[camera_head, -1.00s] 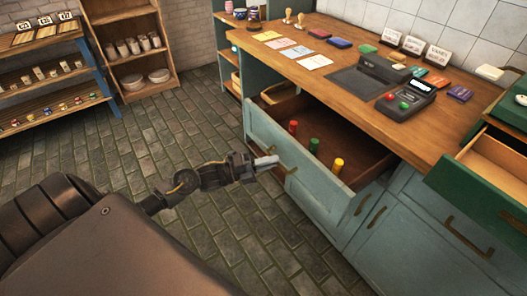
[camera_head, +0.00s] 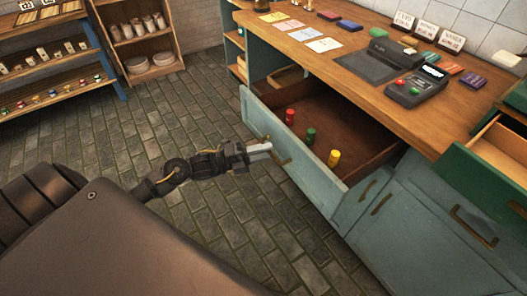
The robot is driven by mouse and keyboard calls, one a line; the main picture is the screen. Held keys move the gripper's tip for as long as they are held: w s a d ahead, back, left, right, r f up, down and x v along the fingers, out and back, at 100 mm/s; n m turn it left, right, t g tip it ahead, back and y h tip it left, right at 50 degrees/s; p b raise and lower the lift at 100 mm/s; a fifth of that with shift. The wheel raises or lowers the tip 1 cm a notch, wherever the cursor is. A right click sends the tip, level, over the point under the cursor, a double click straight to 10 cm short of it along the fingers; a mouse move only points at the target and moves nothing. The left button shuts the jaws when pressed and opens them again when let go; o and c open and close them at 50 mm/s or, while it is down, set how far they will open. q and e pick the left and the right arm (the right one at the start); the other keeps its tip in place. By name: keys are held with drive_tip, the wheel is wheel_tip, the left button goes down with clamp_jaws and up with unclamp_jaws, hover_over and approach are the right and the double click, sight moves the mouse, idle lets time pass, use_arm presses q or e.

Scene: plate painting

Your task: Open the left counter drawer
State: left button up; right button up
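The left counter drawer (camera_head: 285,157) has a blue-grey front and stands well out from the counter. Red (camera_head: 289,116), green (camera_head: 310,136) and yellow (camera_head: 333,158) cylinders stand inside on its brown floor. Its dark handle (camera_head: 284,157) is partly hidden by my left gripper (camera_head: 264,149). The gripper comes in from the left, and its pale fingers are close together at the handle's left part. They appear shut on it, though the exact contact is small in view. My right gripper is not in view.
The wooden counter (camera_head: 310,59) carries cards and a card terminal (camera_head: 416,87). A green drawer unit (camera_head: 480,180) stands at the right. Shelves (camera_head: 50,50) line the back left. The tiled floor (camera_head: 150,120) between is clear.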

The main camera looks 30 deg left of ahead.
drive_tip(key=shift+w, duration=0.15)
